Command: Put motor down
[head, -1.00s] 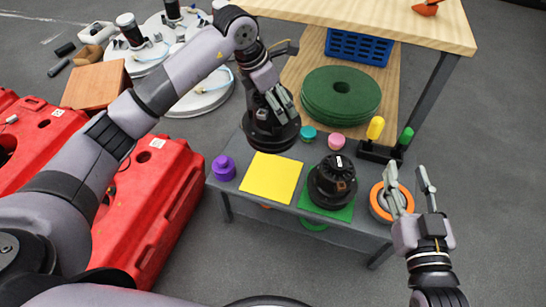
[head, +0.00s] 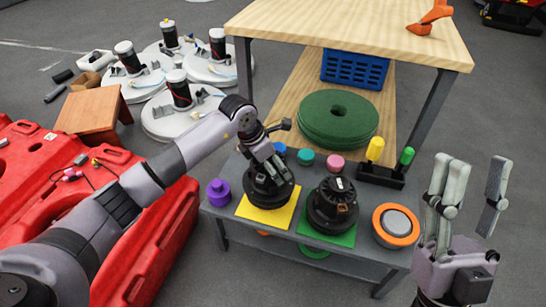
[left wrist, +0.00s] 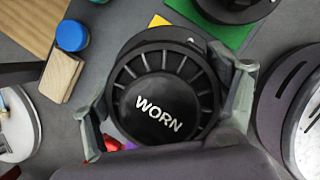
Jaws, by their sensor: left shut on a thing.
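A black motor (head: 266,196) is over the yellow square (head: 258,216) on the grey bench. My left gripper (head: 270,172) is shut on it from above. I cannot tell whether its base touches the square. In the left wrist view this motor (left wrist: 160,95) reads "WORN" and sits between both fingers, with a sliver of the yellow square (left wrist: 158,20) beyond it. A second black motor (head: 333,207) stands upright on the green square (head: 345,238) to the right. My right gripper (head: 477,170) is open and empty, beyond the bench's right end.
A purple knobbed piece (head: 218,192) stands left of the yellow square. Blue, teal and pink pieces (head: 335,162) line the bench's back. An orange-ringed disc (head: 396,225) lies at the right. A black holder (head: 382,174) carries yellow and green pegs. Green pads (head: 339,120) lie behind.

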